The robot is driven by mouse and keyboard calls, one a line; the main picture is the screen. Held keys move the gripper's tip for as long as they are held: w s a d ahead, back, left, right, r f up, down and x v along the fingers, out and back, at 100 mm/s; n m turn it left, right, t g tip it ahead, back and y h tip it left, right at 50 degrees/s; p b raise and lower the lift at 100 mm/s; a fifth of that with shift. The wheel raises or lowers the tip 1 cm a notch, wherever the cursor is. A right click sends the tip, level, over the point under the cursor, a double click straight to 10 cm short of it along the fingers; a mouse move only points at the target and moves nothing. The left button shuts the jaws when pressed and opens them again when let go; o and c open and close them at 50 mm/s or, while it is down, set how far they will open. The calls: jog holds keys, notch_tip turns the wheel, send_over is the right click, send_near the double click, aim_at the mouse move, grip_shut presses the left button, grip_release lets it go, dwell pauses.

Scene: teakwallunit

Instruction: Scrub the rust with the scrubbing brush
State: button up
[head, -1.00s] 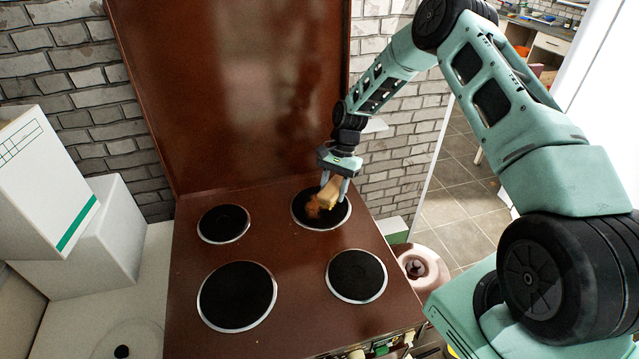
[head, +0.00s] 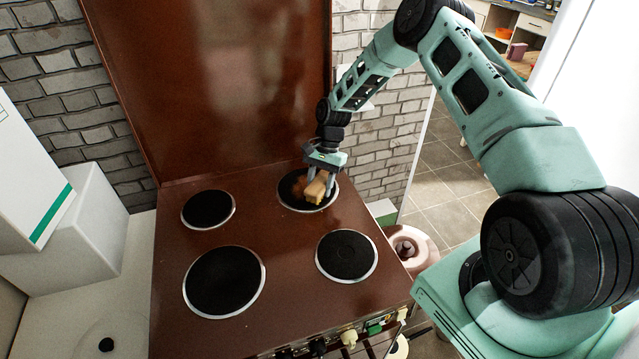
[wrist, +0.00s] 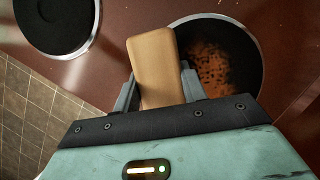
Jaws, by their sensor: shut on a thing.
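My gripper (head: 325,179) is shut on the scrubbing brush (head: 315,190), a tan wooden block, at the back right burner of the brown stove. In the wrist view the brush (wrist: 155,65) sits between my two grey fingers. Rust (wrist: 213,68) shows as an orange-brown speckled patch on that black burner (wrist: 240,50), beside the brush. In the head view the rust (head: 299,187) shows at the left of the brush. The bristles are hidden, and I cannot tell whether they touch the burner.
The stove top (head: 270,240) has three other burners, with none of them covered. Its raised brown lid (head: 215,80) stands behind. White boxes (head: 85,230) stand on the left counter. A pinkish round object (head: 412,247) is right of the stove. Knobs (head: 349,337) line the front.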

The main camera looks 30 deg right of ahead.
jog(key=shift+f+b, duration=0.75)
jog(key=shift+f, duration=0.25)
dwell(0.4)
